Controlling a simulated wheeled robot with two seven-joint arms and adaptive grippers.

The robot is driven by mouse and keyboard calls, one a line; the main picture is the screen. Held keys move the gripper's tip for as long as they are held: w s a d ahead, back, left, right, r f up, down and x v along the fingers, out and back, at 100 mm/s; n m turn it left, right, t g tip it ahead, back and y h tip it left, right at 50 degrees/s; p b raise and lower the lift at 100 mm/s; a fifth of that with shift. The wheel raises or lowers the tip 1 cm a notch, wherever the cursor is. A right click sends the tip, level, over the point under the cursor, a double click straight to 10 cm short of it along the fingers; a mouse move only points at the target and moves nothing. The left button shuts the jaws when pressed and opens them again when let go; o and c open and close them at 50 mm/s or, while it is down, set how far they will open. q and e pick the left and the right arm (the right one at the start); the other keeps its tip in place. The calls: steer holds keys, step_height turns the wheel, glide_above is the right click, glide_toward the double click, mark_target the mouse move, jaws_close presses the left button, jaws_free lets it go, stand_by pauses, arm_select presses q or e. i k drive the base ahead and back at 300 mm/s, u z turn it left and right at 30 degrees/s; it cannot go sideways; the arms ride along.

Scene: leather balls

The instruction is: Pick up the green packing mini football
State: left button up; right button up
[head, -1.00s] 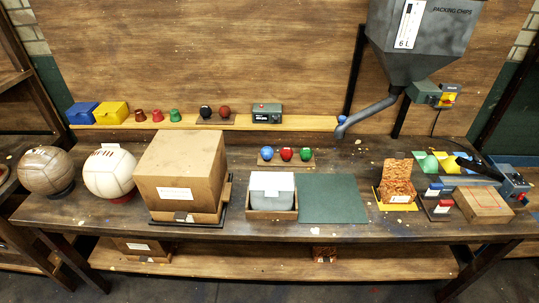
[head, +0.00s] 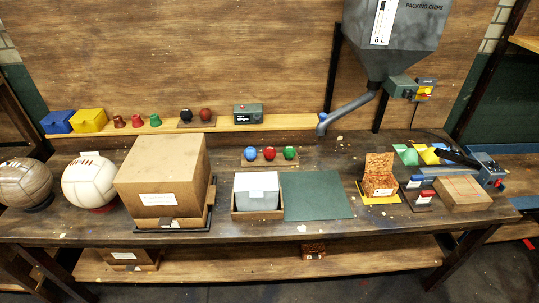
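A small green ball (head: 290,153) sits at the right end of a small stand (head: 258,163) near the middle of the workbench. A red ball (head: 269,153) and a blue ball (head: 250,154) sit beside it on the same stand. Another green rounded item (head: 409,156) lies on the right side of the bench, beside yellow and blue ones; its exact shape is too small to tell. Neither of my grippers is in view.
Two large balls (head: 90,182) (head: 25,184) are at left. A hopper (head: 395,35) with a pipe hangs at upper right.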

mark_target(289, 152)
steer(key=z, duration=0.2)
steer(key=i, duration=0.85)
